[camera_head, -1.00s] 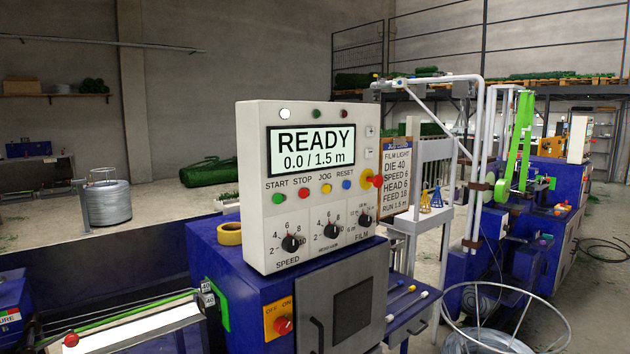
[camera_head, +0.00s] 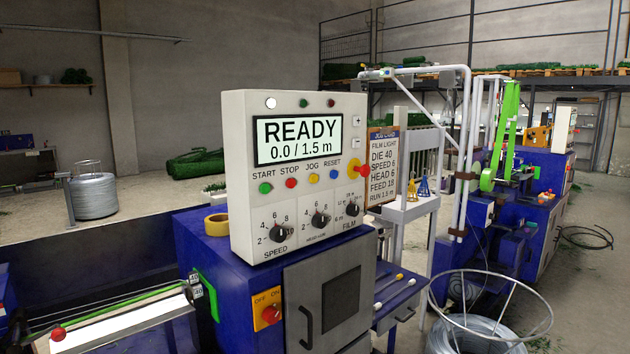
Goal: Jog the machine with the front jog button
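The white control panel (camera_head: 238,150) stands on a blue machine cabinet (camera_head: 215,254) near the middle of the head view. Its screen (camera_head: 300,138) reads READY, 0.0 / 1.5 m. A row of buttons sits below the screen: green START (camera_head: 265,188), red STOP (camera_head: 291,183), yellow JOG (camera_head: 313,178) and blue RESET (camera_head: 334,174). The JOG button is unobstructed. A red emergency-stop knob with a yellow base (camera_head: 355,170) is at the panel's right edge. Neither of my grippers is in view.
Speed, middle and FILM dials sit under the buttons. A yellow tape roll (camera_head: 216,225) lies on the cabinet's left top. A red OFF/ON switch (camera_head: 271,314) is on the cabinet front. A job card (camera_head: 383,165) hangs right of the panel. A wire coil stand (camera_head: 480,325) is at lower right.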

